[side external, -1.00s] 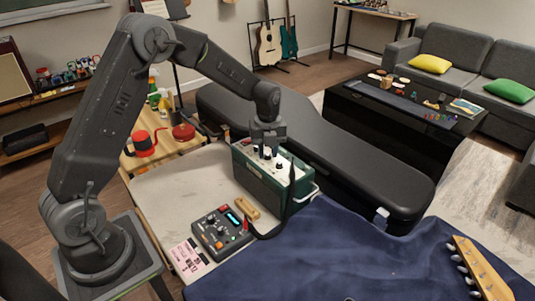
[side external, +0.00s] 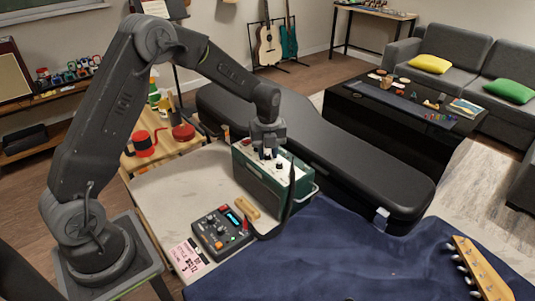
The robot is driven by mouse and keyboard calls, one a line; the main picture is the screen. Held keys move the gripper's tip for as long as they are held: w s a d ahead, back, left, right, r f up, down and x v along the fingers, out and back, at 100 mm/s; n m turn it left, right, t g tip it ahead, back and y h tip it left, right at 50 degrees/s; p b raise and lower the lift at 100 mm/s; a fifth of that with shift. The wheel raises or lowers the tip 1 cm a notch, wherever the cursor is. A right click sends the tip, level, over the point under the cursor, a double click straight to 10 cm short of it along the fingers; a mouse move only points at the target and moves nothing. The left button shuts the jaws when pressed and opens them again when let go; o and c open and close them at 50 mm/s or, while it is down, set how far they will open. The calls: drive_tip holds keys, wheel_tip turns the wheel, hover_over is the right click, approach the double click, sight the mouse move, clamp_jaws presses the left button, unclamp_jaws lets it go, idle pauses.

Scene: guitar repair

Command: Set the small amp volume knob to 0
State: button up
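The small amp (side external: 262,187) is a dark green box with a pale top panel, standing on the light tabletop. Black knobs (side external: 279,165) show on its panel; their labels and pointer positions are too small to read. My gripper (side external: 267,153) points down at the left part of the panel, over or around a knob there. The fingers hide that knob, and I cannot tell whether they are closed on it or which knob it is.
A pedal unit (side external: 222,232) with a small screen and a wooden block (side external: 247,208) lie in front of the amp. A black guitar case (side external: 330,150) lies behind it. A blue cloth (side external: 330,245) covers the right side. The light tabletop (side external: 180,190) left of the amp is clear.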

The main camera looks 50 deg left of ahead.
drive_tip(key=c, duration=0.4)
drive_tip(key=n, duration=0.6)
drive_tip(key=shift+n, duration=0.3)
drive_tip(key=n, duration=0.5)
drive_tip(key=o, duration=0.4)
